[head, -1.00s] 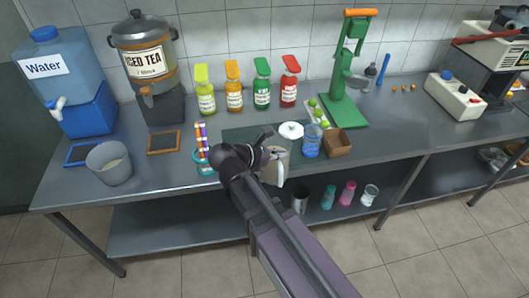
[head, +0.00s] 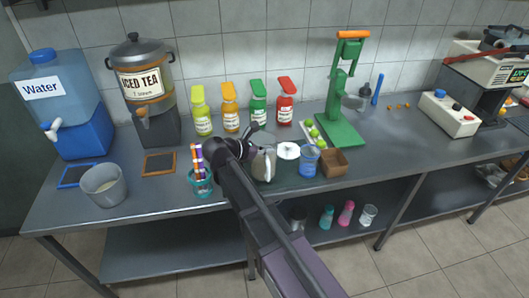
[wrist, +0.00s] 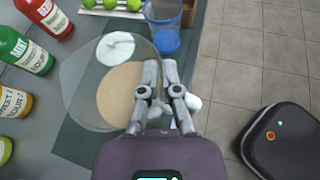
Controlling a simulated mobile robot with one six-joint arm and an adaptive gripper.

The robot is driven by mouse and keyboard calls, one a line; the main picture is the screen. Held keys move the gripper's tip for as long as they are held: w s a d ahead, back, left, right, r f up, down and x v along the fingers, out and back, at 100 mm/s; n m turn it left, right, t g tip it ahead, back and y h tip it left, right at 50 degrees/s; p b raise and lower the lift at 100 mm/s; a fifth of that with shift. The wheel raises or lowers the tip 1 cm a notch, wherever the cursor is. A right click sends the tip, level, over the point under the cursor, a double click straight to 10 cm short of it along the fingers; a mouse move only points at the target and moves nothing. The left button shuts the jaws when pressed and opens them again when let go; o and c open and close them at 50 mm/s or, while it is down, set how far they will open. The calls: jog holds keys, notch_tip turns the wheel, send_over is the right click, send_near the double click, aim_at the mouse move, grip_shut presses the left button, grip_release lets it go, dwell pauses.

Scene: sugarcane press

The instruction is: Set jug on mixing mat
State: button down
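The jug (head: 263,166) is clear, with tan liquid inside. From above, in the wrist view, the jug (wrist: 112,98) overlaps the dark green mixing mat (wrist: 77,143). In the head view the mat (head: 284,171) shows beside the jug, partly hidden by my arm. My gripper (wrist: 160,68) is at the jug's right side in the wrist view. Its two fingers are close together, apparently around the handle, which they mostly hide; a white part shows past the right finger. The jug looks upright. I cannot tell whether its base touches the mat.
A white lid-like disc (head: 288,150), a blue cup (head: 308,162) and a brown box (head: 334,163) stand right of the jug. Several bottles (head: 230,108) stand behind. A teal cup of coloured sticks (head: 201,182) is to the left. The green press (head: 342,128) is at the back right.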

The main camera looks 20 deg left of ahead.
aim_at(276, 143)
jog(key=shift+w+a, duration=0.35)
jog(key=shift+w, duration=0.2)
jog(key=shift+w+a, duration=0.3)
jog(key=shift+w, duration=0.25)
jog(key=shift+w+a+f, duration=0.15)
jog(key=shift+w+a, duration=0.2)
jog(key=shift+w, duration=0.15)
jog(key=shift+f+b, duration=1.75)
jog(key=shift+b, duration=0.15)
jog(key=shift+f, duration=0.15)
jog(key=c, duration=0.8)
grip_release()
jog(key=shift+r, duration=0.2)
